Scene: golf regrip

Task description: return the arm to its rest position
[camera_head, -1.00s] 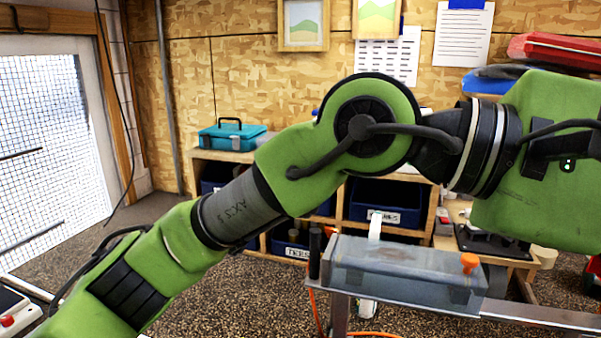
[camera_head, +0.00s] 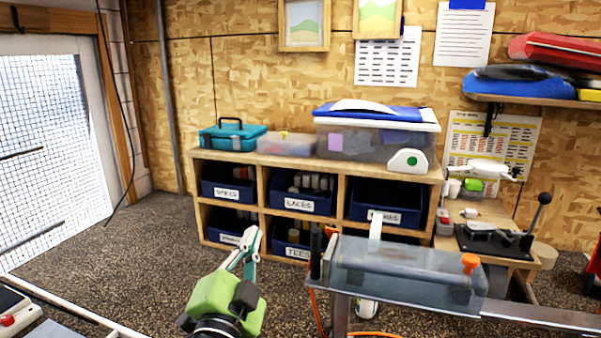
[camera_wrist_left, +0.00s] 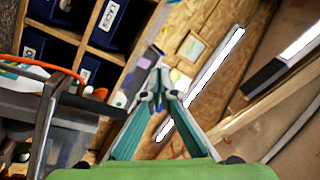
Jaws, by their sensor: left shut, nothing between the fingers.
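My left gripper (camera_head: 250,240) is low in the middle of the head view, with its green wrist body below it. Its thin fingers point up and are together, with nothing between them. In the left wrist view the teal fingers of the left gripper (camera_wrist_left: 160,90) meet at their tips and hold nothing. The left gripper is in free air, left of the clear tank on the metal stand. My right gripper does not show.
A clear tank (camera_head: 400,270) with an orange knob stands right of the left gripper. Behind is a wooden shelf (camera_head: 340,195) with blue bins, a teal toolbox (camera_head: 232,136) and a lidded box (camera_head: 375,138). The floor (camera_head: 120,265) at left is open.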

